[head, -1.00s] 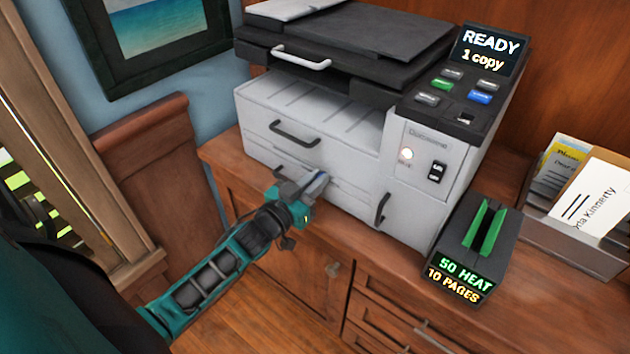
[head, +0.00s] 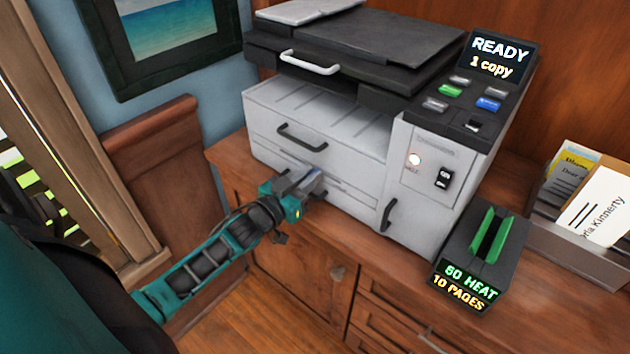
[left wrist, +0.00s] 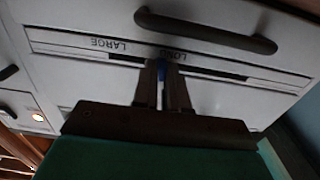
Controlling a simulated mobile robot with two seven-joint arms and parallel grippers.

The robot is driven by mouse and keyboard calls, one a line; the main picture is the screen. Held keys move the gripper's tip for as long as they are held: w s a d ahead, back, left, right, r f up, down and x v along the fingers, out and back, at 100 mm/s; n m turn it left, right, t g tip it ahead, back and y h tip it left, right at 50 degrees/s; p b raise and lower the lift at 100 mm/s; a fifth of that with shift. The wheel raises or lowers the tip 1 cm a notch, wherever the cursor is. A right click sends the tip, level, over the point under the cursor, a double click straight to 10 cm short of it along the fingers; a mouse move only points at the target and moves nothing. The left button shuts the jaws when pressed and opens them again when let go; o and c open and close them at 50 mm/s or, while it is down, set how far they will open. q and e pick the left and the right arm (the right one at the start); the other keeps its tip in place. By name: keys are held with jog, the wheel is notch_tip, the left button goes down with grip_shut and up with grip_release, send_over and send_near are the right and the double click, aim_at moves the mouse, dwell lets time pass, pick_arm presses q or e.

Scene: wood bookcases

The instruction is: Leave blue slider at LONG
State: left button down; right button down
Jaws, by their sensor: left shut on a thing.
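The blue slider (left wrist: 162,70) sits in a slot on the white drawer front. In the left wrist view it shows as a small blue patch between my left gripper's fingertips (left wrist: 163,78), which are shut on it. The fingers hide most of it. The label LONG (left wrist: 176,53), upside down here, is right by the slider; LARGE (left wrist: 108,44) is further left along the slot. In the head view my left gripper (head: 311,182) is against the printer's lower front (head: 270,157). My right gripper is not in view.
A dark drawer handle (head: 302,138) is just above my left gripper. A small black unit with green guides (head: 489,236) reads 60 HEAT, 10 PAGES. The printer screen (head: 494,56) reads READY, 1 copy. A card holder (head: 572,243) stands at the right.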

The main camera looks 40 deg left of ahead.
pick_arm(q)
jog(key=c, duration=1.2)
grip_release()
jog(key=shift+o, duration=0.2)
jog(key=shift+s, duration=0.1)
jog(key=s, duration=1.2)
jog(key=shift+s+a, duration=0.35)
jog(key=shift+a, duration=0.1)
jog(key=s+d+f+m+g, duration=0.1)
jog(key=s+d+f+g, duration=0.1)
jog(key=d, duration=0.6)
jog(key=s+d+f+g+h, duration=0.1)
jog(key=s+d+f+g, duration=0.2)
jog(key=d+f+g, duration=0.2)
jog(key=d+f, duration=0.2)
jog(key=d, duration=0.2)
jog(key=shift+s+f+m, duration=0.2)
jog(key=shift+m, duration=0.2)
